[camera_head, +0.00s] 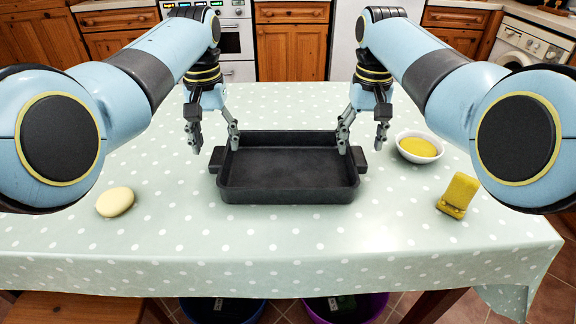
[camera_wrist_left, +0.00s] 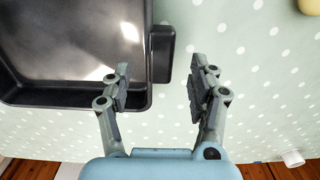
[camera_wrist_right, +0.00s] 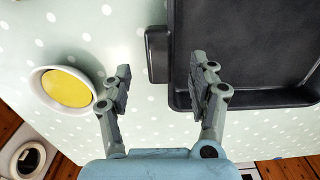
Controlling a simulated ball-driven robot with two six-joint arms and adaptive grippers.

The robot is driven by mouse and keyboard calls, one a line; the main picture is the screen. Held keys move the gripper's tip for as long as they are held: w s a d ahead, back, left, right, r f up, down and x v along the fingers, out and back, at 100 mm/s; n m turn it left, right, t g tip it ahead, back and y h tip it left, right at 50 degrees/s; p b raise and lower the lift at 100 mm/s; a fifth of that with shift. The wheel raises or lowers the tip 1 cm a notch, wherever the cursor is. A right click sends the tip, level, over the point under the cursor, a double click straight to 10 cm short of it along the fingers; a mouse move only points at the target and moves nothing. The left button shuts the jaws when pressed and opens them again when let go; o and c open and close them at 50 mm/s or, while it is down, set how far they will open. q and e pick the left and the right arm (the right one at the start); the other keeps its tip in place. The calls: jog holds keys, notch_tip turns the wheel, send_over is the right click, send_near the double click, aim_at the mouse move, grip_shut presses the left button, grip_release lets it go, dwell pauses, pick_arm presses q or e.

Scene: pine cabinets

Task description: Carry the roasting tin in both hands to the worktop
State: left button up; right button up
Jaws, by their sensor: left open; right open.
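The dark roasting tin (camera_head: 288,194) sits on the table, empty, with a stub handle at its left and right ends. My left gripper (camera_head: 213,140) is open over the tin's left end. In the left wrist view its fingers (camera_wrist_left: 160,88) lie either side of the line of the handle (camera_wrist_left: 162,54). My right gripper (camera_head: 363,140) is open over the tin's right end. In the right wrist view its fingers (camera_wrist_right: 160,88) lie either side of the line of the other handle (camera_wrist_right: 157,54). Neither gripper is shut on a handle. Contact cannot be told.
The table (camera_head: 300,255) has a pale green dotted cloth. A white bowl with yellow contents (camera_head: 419,148) and a yellow-green block (camera_head: 458,195) stand right of the tin. A cream rounded object (camera_head: 115,202) lies left. Pine cabinets (camera_head: 291,50) and a worktop (camera_head: 117,4) are behind.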

aim_at(218, 154)
pick_arm(q)
jog(key=shift+f, duration=2.15)
pick_arm(e)
jog(key=shift+f, duration=2.15)
pick_arm(q)
grip_shut()
pick_arm(e)
grip_shut()
